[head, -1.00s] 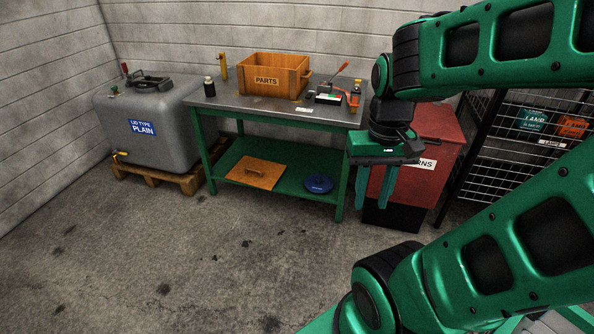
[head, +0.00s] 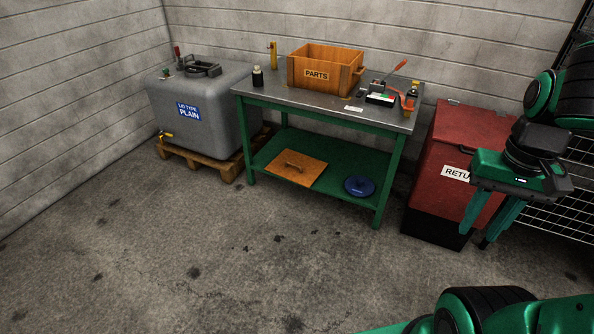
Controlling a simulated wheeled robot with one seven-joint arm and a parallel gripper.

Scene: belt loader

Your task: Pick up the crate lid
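The crate lid (head: 297,168) is a flat, square wooden board with a dark bar handle on top. It lies on the green lower shelf (head: 329,165) of the workbench, towards its left side. The open wooden crate marked PARTS (head: 311,73) stands on the bench top above it. My gripper (head: 477,236) is at the right, in front of the red bin, well away from the lid. Its two fingers point down, spread apart, with nothing visible between them.
A blue round lid (head: 359,187) lies on the shelf right of the wooden one. The red RETURNS bin (head: 446,150) stands right of the bench (head: 331,107), a grey tank (head: 210,110) on a pallet to its left. The floor in front is clear.

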